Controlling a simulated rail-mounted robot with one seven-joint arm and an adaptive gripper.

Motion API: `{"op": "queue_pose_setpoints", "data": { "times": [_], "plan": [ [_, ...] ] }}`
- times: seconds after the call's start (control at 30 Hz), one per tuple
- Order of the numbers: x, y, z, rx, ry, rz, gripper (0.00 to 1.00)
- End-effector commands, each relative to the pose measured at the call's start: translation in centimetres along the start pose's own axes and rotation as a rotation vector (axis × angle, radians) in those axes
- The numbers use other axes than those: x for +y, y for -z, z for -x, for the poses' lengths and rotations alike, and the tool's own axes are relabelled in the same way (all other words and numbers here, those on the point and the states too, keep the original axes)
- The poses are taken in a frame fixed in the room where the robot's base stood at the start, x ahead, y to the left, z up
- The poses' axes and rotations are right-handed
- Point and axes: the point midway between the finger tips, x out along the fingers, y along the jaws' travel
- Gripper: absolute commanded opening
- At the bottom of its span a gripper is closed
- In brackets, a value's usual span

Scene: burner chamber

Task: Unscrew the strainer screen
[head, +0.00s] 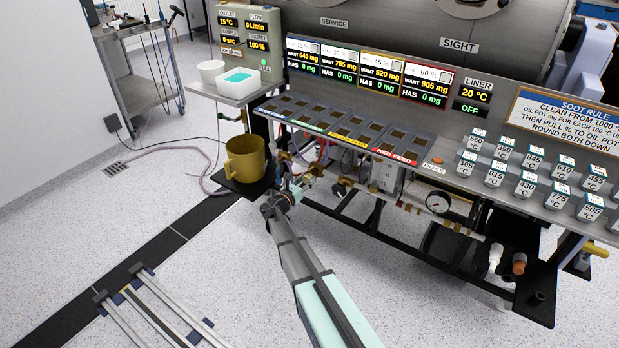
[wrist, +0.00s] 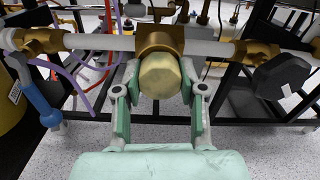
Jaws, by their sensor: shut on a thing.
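A brass strainer body (wrist: 160,38) sits in a white horizontal pipe (wrist: 100,42) in the wrist view. Its rounded brass cap, the strainer screen's end (wrist: 160,76), points toward the wrist camera. My gripper (wrist: 160,84) has its two green-grey fingers on either side of the cap and is shut on it. The screen itself is hidden inside the body. In the head view my gripper (head: 285,192) is under the bench's left end, and the cap is too small to make out there.
Brass fittings flank the strainer, with a blue-handled part (wrist: 40,100) at left and a dark knob (wrist: 282,76) at right. A brass pot (head: 245,158) stands left of my gripper. Black frame bars run behind. The floor in front is clear around the rail (head: 150,305).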

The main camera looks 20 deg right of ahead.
Motion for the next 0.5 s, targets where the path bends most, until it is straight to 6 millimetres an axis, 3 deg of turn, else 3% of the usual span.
{"op": "queue_pose_setpoints", "data": {
  "times": [0.5],
  "plan": [
    [-0.01,-0.12,0.00,-0.001,0.001,0.182,0.00]
  ]
}}
